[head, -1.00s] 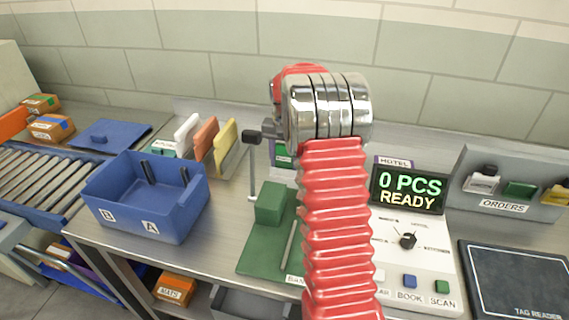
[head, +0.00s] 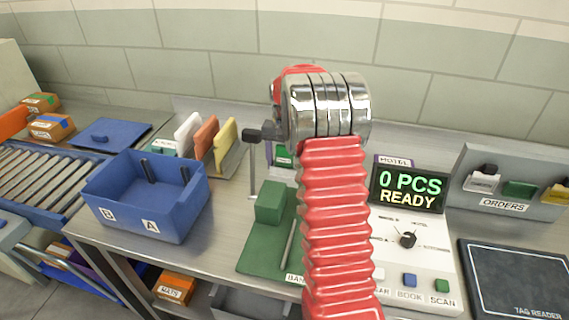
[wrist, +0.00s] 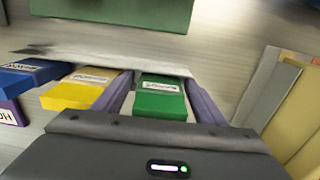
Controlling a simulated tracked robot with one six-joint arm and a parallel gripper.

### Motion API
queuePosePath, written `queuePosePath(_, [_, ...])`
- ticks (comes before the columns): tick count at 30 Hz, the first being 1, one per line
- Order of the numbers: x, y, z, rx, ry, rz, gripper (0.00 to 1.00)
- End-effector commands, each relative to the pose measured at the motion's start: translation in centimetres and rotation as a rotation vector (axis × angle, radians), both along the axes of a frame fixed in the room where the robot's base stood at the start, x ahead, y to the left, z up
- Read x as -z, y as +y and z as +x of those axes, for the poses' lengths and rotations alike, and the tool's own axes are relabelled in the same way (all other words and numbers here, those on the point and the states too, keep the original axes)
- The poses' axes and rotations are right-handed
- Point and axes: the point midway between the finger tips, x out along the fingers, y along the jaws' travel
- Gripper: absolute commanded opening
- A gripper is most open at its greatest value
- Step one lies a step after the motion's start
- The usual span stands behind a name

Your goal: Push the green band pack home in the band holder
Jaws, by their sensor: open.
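The green band pack (wrist: 160,97) lies in the middle of the wrist view with a white label on top. My gripper (wrist: 160,77) is open, its two purple-grey fingers on either side of this pack; I cannot tell whether they touch it. A yellow pack (wrist: 78,90) and a blue pack (wrist: 28,74) stand in the row to the left. In the head view my red arm hides most of the holder and my gripper.
A green fixture (head: 258,258) with an upright block (head: 270,200) stands left of my arm. A blue bin (head: 140,205) and upright coloured boards (head: 206,138) are further left. The control panel (head: 412,255) and its display (head: 408,188) are close on the right.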

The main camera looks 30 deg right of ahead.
Motion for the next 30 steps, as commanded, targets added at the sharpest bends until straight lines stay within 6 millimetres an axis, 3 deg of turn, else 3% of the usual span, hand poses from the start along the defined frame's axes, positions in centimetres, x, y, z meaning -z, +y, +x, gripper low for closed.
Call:
queuePosePath(5, [-0.4, 0.0, 0.0, 0.000, -0.001, -0.001, 0.65])
queuePosePath(11, [-2.4, -0.1, 0.0, 0.001, -0.002, -0.001, 0.65])
queuePosePath(30, [-12.8, 0.0, 0.1, 0.001, -0.001, 0.000, 0.65])
